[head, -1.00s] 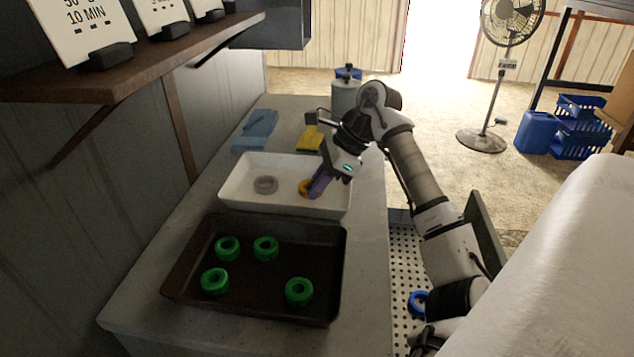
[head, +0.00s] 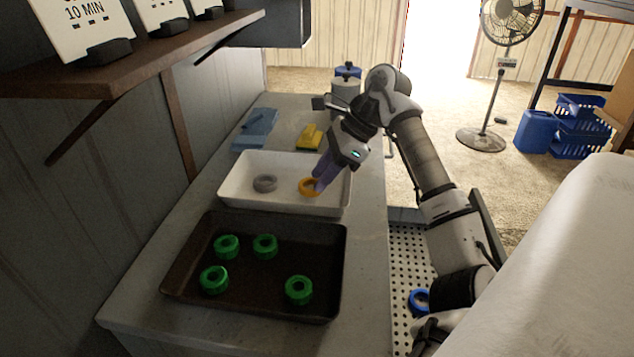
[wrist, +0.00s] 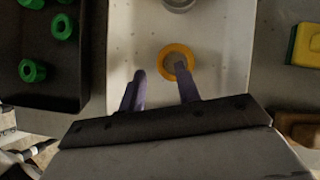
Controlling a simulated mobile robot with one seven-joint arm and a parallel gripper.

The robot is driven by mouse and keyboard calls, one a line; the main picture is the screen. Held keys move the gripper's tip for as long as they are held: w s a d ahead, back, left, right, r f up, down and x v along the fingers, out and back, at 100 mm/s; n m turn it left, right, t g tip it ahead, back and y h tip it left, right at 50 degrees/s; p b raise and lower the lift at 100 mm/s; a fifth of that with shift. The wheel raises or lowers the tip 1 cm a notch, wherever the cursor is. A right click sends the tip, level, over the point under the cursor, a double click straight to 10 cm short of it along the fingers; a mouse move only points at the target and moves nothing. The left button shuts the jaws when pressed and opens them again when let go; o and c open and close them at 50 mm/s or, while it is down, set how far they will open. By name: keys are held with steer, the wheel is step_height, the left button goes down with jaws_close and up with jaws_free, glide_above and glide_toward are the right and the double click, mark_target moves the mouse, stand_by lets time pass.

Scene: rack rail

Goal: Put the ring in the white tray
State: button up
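An orange ring (head: 309,187) lies flat in the white tray (head: 236,192), towards its right side. A grey ring (head: 265,184) lies to its left in the same tray. My gripper (head: 319,182) is over the tray beside the orange ring. A blue ring (head: 418,301) is at the lower right on a perforated surface, partly hidden by my arm.
A dark tray (head: 255,303) with several green rings stands nearer on the grey bench. Behind the white tray are a blue cloth (head: 258,125), a yellow sponge (head: 308,137) and a grey canister (head: 345,92). A shelf with signs overhangs the left.

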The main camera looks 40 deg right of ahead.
steer(key=v, duration=0.9)
steer(key=shift+r, duration=0.2)
steer(key=shift+s+d, duration=0.1)
